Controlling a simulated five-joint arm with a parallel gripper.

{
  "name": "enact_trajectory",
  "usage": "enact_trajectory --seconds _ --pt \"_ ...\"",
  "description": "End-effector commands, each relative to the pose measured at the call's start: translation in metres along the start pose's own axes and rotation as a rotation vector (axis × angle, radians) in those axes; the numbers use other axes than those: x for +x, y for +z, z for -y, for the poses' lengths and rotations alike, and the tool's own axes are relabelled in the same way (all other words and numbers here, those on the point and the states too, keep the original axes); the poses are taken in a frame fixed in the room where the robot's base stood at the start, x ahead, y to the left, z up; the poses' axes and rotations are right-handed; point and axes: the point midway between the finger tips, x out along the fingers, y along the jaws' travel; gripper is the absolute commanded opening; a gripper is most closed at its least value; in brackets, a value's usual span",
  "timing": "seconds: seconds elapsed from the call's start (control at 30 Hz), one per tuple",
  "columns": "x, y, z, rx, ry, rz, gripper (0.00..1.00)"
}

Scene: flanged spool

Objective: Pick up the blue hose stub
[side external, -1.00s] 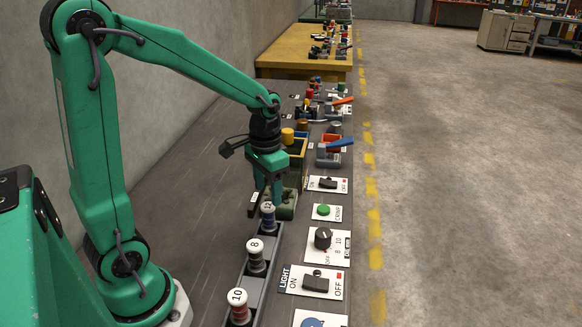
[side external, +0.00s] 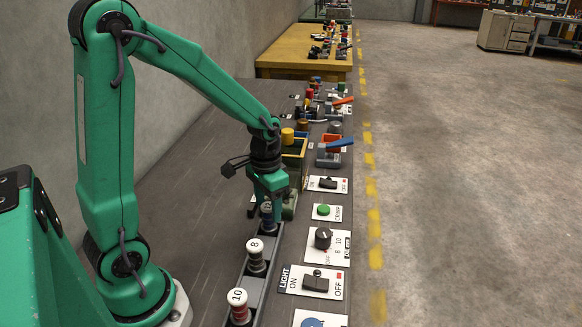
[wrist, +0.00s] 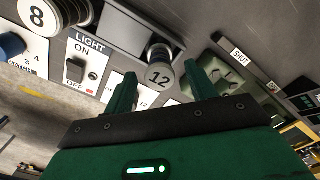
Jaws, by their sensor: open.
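In the wrist view my gripper (wrist: 160,80) has one finger on each side of the cap, with no clear contact.
To the right are a light switch panel (side external: 316,283), a black dial (side external: 322,238) and a green button (side external: 323,210). An olive-yellow box (side external: 294,158) stands behind my gripper.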

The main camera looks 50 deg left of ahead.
Motion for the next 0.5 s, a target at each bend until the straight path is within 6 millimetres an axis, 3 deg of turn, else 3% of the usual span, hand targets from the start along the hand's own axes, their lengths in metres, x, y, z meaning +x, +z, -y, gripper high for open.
enact_trajectory --seconds 0.2,0.5 --pt "0.024 0.001 0.000 0.000 0.000 0.002 0.56" --pt "0.030 0.000 0.000 0.000 0.000 0.000 0.56"
